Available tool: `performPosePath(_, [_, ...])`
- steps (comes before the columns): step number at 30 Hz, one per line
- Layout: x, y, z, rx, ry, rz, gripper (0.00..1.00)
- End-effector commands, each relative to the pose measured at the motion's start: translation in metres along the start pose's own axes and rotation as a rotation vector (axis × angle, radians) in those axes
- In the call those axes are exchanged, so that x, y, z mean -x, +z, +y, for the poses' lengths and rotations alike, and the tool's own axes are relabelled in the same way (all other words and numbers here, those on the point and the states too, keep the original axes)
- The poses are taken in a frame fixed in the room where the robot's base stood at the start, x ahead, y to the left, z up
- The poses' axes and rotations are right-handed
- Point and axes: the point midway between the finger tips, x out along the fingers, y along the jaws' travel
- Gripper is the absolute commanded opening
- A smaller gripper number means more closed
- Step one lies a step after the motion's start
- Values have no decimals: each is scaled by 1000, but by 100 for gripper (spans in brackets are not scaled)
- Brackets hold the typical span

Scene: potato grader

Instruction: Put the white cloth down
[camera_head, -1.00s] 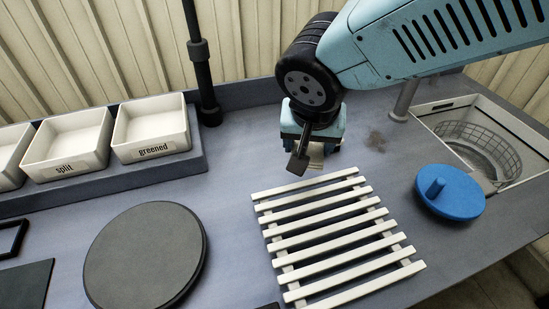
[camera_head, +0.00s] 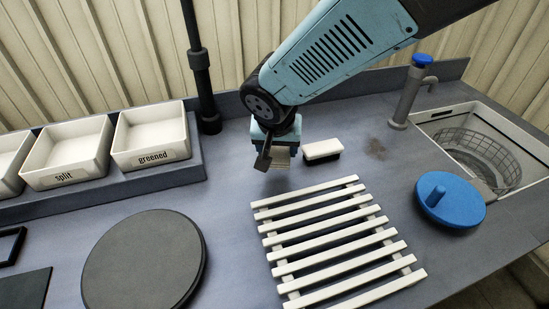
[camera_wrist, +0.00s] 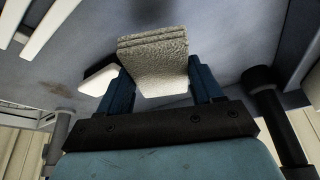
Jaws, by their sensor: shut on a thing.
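The white cloth (camera_wrist: 156,66) shows in the wrist view as a folded, rough, off-white pad between the two blue fingers. My gripper (camera_wrist: 160,85) is shut on it. In the head view my gripper (camera_head: 273,160) is over the grey worktop, behind the slatted rack and right of the black post. I cannot tell whether the cloth touches the worktop.
A white-topped brush or block (camera_head: 322,149) lies just right of my gripper. The white slatted rack (camera_head: 335,239) is in front. A round dark disc (camera_head: 145,262), labelled bins (camera_head: 152,153), blue lid (camera_head: 450,195), tap (camera_head: 408,95) and sink basket (camera_head: 484,150) stand around.

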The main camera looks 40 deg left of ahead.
Motion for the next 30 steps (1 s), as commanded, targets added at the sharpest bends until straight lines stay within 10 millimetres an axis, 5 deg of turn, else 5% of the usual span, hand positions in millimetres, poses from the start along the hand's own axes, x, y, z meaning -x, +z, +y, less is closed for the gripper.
performPosePath(4, [-21,-5,-5,0,2,-1,37])
performPosePath(14, [-40,-10,-10,0,1,-1,37])
performPosePath(21, [-66,2,-10,2,1,-1,37])
performPosePath(30, [-67,2,-10,1,0,0,37])
